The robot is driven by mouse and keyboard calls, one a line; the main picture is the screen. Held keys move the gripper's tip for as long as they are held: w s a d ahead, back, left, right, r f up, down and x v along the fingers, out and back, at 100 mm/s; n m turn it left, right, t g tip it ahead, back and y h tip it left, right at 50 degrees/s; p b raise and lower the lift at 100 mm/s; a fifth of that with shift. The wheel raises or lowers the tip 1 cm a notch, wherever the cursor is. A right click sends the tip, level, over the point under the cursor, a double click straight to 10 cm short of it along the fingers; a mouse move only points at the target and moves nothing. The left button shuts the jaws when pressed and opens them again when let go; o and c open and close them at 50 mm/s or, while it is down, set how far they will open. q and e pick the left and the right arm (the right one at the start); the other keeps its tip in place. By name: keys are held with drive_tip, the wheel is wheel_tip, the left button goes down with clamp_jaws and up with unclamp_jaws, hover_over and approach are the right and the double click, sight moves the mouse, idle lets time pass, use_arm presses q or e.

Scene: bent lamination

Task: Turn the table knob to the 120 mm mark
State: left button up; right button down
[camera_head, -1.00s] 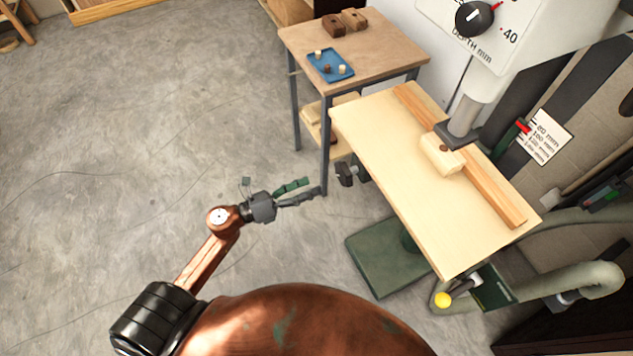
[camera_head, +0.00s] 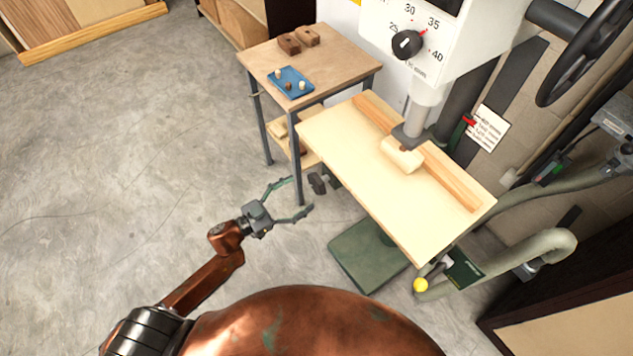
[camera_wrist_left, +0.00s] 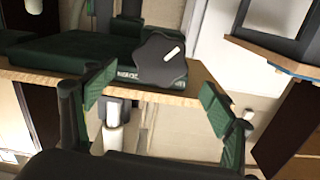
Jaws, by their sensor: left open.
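The table knob (camera_head: 317,184) is dark and sits under the left edge of the pale wooden drill-press table (camera_head: 345,160). In the left wrist view the knob (camera_wrist_left: 160,62) is black and lobed with a white mark, just beyond the fingertips. My left gripper (camera_head: 301,194) is open and empty. It stands just left of the knob, its fingers pointing toward it, apart from it. The wrist view shows its green-padded fingers (camera_wrist_left: 155,90) spread wide. The scale plate (camera_head: 488,128) with a red pointer (camera_head: 468,121) is behind the table; its figures are too small to read surely. My right gripper is out of view.
A wooden block (camera_head: 402,156) and a fence (camera_head: 450,178) lie on the table under the spindle. A side bench (camera_head: 340,62) with a blue tray (camera_head: 290,82) stands behind the gripper. A grey hose (camera_head: 530,250) is at right. The floor at left is clear.

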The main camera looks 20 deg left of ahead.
sight(314, 185)
use_arm(q)
drive_tip(key=x, duration=0.7)
drive_tip(key=shift+w+d+b, duration=0.2)
drive_tip(key=shift+b, duration=0.1)
drive_tip(key=shift+c, duration=0.4)
drive_tip(key=c, duration=1)
drive_tip(key=shift+c, duration=0.2)
drive_tip(key=shift+m, duration=0.4)
